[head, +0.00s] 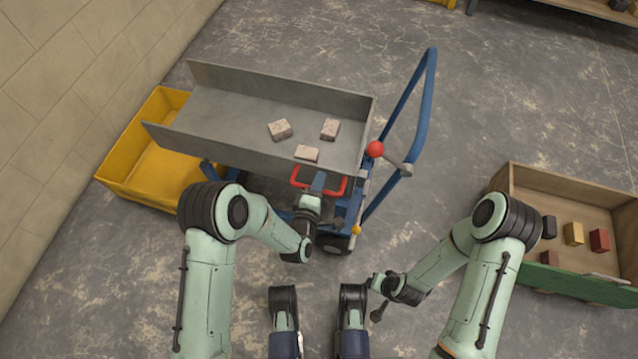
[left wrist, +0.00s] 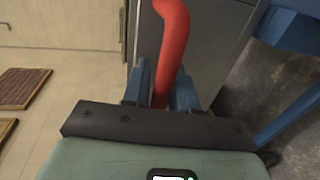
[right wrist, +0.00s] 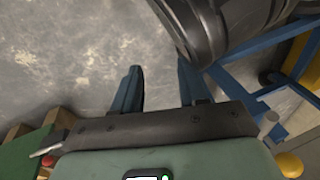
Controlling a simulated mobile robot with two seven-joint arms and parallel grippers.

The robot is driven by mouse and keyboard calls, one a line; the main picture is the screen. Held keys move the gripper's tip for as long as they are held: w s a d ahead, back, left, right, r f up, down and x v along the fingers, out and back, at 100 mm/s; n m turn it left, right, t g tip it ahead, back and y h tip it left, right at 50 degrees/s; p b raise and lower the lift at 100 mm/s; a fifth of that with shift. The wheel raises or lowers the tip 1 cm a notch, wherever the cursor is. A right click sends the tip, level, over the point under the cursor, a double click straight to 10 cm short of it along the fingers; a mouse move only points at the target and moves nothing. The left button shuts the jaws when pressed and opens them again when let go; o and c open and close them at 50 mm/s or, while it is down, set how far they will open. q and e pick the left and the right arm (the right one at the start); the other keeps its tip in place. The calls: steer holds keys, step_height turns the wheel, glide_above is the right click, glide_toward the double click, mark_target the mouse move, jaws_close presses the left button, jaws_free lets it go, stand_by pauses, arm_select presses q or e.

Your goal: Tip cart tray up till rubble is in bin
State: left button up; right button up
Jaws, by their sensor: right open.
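The cart's grey tray (head: 235,105) holds three pale rubble pieces (head: 280,129), (head: 330,129), (head: 306,153) towards its right end. Its left end reaches over the yellow bin (head: 150,190), whose visible floor is bare; the tray hides part of it. I cannot tell the tray's exact tilt. My left gripper (head: 318,183) is at the red handle (head: 296,177) on the tray's near side. In the left wrist view its blue fingers close around the red bar (left wrist: 172,50). My right gripper (right wrist: 158,85) is open and empty, low in front of the cart.
The cart has a blue push bar (head: 428,90) and a red-knobbed lever (head: 374,149) at its right end. A wooden crate (head: 530,180) with several coloured blocks stands at the right. A block wall (head: 60,90) runs along the left. Floor between cart and crate is clear.

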arm_select(q)
jaws_close()
steer(key=shift+r, duration=0.1)
arm_select(e)
steer(key=shift+r, duration=0.1)
